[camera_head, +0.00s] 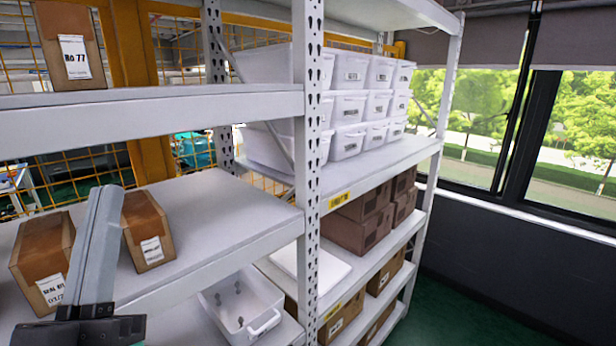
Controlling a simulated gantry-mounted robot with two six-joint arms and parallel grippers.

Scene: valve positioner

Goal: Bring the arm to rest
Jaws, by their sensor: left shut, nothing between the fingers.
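My left gripper (104,208) shows at the lower left. Its long grey fingers point up and away, with a dark bracket at their base at the bottom edge. The fingers are together, and I see nothing held between them. They stand in front of the rack's shelf, between two brown cartons in the picture. I cannot tell how far they are from the cartons. My right gripper is not in view.
A white rack (308,150) fills the left and middle. A left carton (45,255) and a right carton (147,232) flank the gripper. A white bin (235,300) sits lower. White bins (350,108) fill an upper shelf. Floor (440,300) at right is clear.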

